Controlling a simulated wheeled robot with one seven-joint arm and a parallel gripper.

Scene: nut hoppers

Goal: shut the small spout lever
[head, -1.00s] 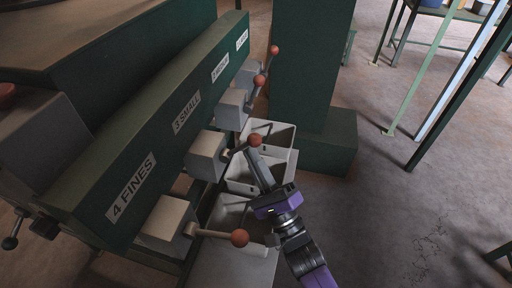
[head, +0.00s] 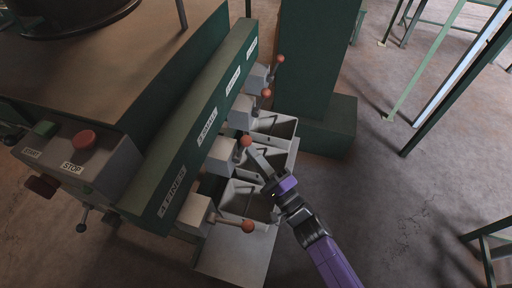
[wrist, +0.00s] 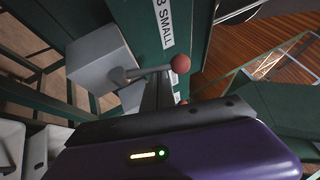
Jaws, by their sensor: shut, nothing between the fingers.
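The small spout's lever is a grey rod with an orange-red ball (head: 246,141), on the grey spout block (head: 222,156) beside the "3 SMALL" label (head: 207,127). In the wrist view its ball (wrist: 180,64) is at upper centre and its rod (wrist: 147,72) runs left to the block (wrist: 97,62). In the head view it slants up and right from the block. My gripper (head: 252,151) is shut and empty, its tips right at the ball end. In the wrist view the fingers (wrist: 157,92) lie just below the rod; whether they touch it is unclear.
The fines lever (head: 248,226) sticks out to the right, nearer me. Two more levers (head: 267,93) (head: 280,59) stand beyond. Pale bins (head: 246,203) sit under the spouts. A control box with a red stop button (head: 83,140) is at left. Open floor lies right.

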